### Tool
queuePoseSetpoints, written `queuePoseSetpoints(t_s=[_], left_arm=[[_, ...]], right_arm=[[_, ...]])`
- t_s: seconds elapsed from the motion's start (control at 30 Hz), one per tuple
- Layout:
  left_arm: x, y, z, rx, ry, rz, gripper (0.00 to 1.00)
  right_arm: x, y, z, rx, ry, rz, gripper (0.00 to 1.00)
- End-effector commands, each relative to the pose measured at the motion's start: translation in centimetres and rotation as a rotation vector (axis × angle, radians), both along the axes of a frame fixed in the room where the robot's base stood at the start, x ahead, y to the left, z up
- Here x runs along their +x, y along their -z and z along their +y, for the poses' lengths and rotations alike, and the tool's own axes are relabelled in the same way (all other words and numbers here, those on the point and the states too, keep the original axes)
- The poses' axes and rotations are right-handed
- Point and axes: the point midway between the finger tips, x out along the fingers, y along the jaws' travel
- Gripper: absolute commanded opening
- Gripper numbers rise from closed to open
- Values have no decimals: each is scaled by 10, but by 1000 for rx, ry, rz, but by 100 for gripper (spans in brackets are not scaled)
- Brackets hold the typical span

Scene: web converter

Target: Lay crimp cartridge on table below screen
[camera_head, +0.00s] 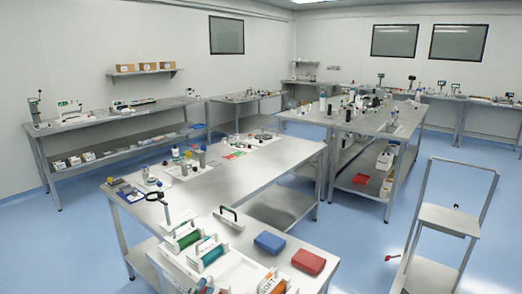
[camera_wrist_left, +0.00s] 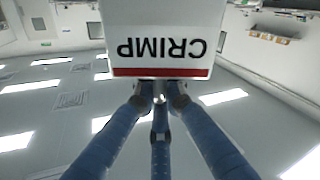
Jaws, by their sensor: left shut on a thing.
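In the left wrist view a white crimp cartridge (camera_wrist_left: 165,35) fills the top centre. Its black CRIMP lettering reads upside down there, above a red stripe. My left gripper (camera_wrist_left: 160,98) is shut on the cartridge's red-striped side, its blue fingers reaching up from the bottom of that view. In the head view I cannot clearly pick out this gripper or its cartridge. A dark wall screen (camera_head: 226,35) hangs at the back left above a steel table (camera_head: 249,97). Two more dark wall screens, one at the centre right (camera_head: 394,41) and one at the right (camera_head: 459,43), hang above far benches. My right gripper is not seen.
A near steel table (camera_head: 245,178) holds bottles, small tools, handled cartridges (camera_head: 184,240), a blue block (camera_head: 269,243) and a red block (camera_head: 309,262). A larger bench (camera_head: 372,126) stands behind it. A trolley (camera_head: 447,220) stands at the right. Blue floor (camera_head: 72,240) is clear at the left.

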Motion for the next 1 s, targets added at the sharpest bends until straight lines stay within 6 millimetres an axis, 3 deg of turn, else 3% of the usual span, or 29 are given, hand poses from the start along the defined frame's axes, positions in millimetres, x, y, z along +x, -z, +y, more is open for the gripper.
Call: queuePoseSetpoints(t_s=[0.2, 0.4, 0.97, 1.0], left_arm=[[-20, 24, 43, -6, -194, 4, 0], [-31, 34, 64, -2, -279, -3, 0], [-34, 38, 68, -6, -296, -6, 0], [-34, 37, 68, -7, -296, -6, 0]], right_arm=[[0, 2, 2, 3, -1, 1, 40], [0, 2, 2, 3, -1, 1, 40], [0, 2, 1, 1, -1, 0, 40], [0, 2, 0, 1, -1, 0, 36]])
